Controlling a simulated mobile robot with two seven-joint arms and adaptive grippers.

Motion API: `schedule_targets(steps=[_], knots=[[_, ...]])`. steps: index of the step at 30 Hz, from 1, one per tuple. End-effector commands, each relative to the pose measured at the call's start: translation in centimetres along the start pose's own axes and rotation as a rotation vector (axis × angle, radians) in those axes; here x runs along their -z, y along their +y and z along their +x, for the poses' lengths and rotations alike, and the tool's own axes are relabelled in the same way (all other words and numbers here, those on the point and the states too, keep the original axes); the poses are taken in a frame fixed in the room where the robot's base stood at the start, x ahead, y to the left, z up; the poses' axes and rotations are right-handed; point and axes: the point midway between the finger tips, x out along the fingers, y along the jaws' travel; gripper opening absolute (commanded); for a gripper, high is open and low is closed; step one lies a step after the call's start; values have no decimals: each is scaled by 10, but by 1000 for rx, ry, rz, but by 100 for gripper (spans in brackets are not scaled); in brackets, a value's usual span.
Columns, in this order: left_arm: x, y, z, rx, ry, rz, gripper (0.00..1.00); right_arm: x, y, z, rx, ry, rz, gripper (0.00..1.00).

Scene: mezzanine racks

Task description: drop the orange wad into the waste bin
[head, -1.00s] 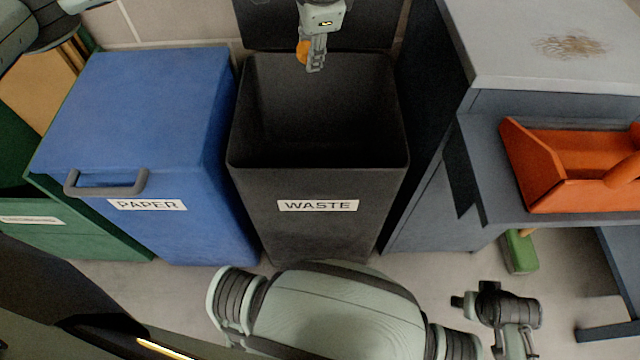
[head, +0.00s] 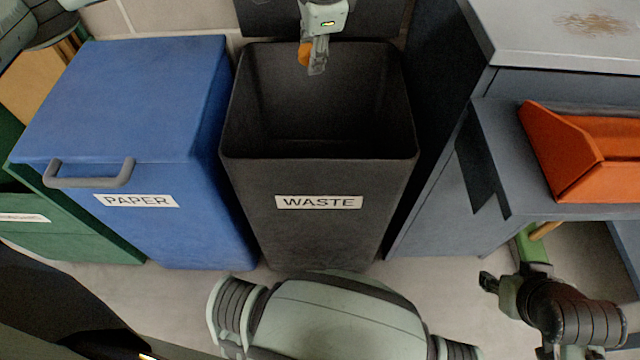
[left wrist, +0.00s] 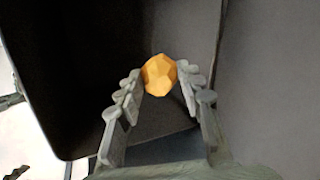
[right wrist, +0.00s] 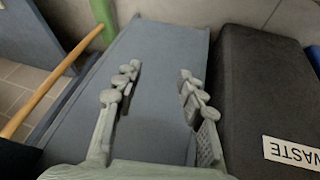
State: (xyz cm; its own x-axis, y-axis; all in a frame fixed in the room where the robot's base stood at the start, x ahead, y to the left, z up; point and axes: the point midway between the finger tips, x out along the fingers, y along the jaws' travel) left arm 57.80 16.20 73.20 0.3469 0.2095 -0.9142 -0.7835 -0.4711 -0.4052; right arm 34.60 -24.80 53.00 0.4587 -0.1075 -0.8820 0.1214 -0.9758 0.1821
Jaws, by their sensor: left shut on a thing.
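The orange wad (head: 304,54) is held at the tips of my left gripper (head: 316,66), at the top middle of the head view. The left wrist view shows the faceted wad (left wrist: 159,74) between the two fingers, with the bin's dark inside behind it. The black waste bin (head: 318,202), labelled WASTE, stands open with its lid up at the back. My left gripper and the wad show over the back part of its opening. My right gripper (right wrist: 155,92) is open and empty in the right wrist view, with the blue-grey cabinet and bin beyond it.
A closed blue paper bin (head: 122,110) stands left of the waste bin, with a green bin (head: 75,240) further left. At right is a blue-grey cabinet (head: 440,190), and an orange dustpan-like scoop (head: 565,150) lies on a shelf there. Some floor shows in front of the bins.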

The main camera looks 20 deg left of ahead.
Motion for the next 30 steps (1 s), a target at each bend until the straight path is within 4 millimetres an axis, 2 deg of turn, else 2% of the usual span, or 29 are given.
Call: schedule_targets(steps=[12,18,27,28,30], knots=[[0,5,10,0,0,0,15,51,-24,-11,46,231,-9,40],[0,5,11,0,0,0,15,62,-28,-16,55,279,-10,40],[0,5,11,0,0,0,15,64,-28,-17,56,287,-10,40],[0,5,11,0,0,0,38,64,-28,-17,56,287,-10,40],[0,5,11,0,0,0,46,64,-28,-17,56,287,-10,40]])
